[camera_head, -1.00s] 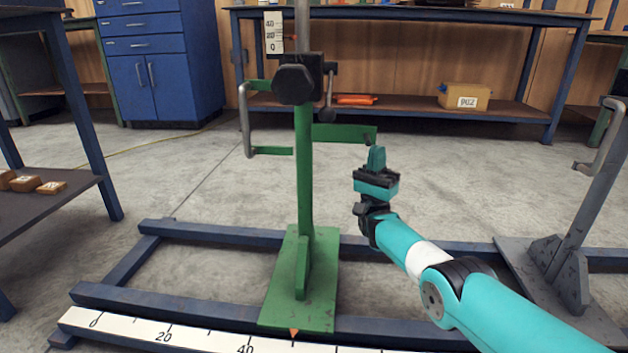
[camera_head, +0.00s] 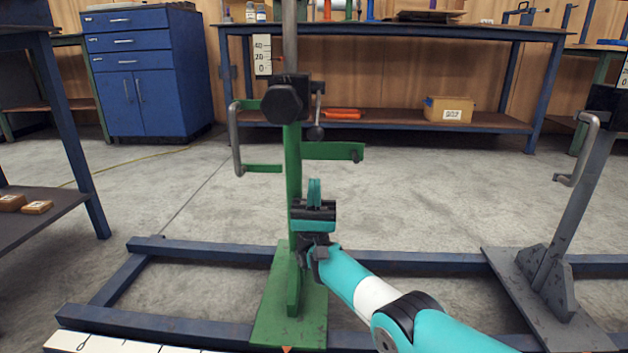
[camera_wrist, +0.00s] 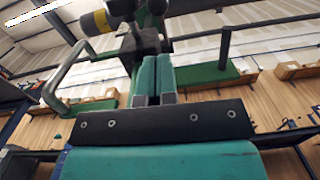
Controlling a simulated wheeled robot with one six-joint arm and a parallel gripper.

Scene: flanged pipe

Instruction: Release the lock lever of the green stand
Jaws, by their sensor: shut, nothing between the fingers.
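The green stand (camera_head: 293,190) rises from its base plate on the floor rails. A black clamp block with a large knob (camera_head: 284,103) sits near its top. A dark lever with a ball end (camera_head: 316,132), apparently the lock lever, hangs down at the block's right side. My gripper (camera_head: 314,188) is shut and empty, pointing up, below the lever's ball and in front of the post, apart from the ball. In the wrist view the closed teal fingers (camera_wrist: 155,75) point up toward the black block (camera_wrist: 135,45); they hide part of the stand, and I cannot clearly make out the lever.
A bent grey crank handle (camera_head: 237,140) is left of the post, and a green side arm (camera_head: 335,151) sticks out right. A grey stand (camera_head: 570,230) stands at right. Blue floor rails (camera_head: 190,250) run across the front. A workbench (camera_head: 400,35) is behind open floor.

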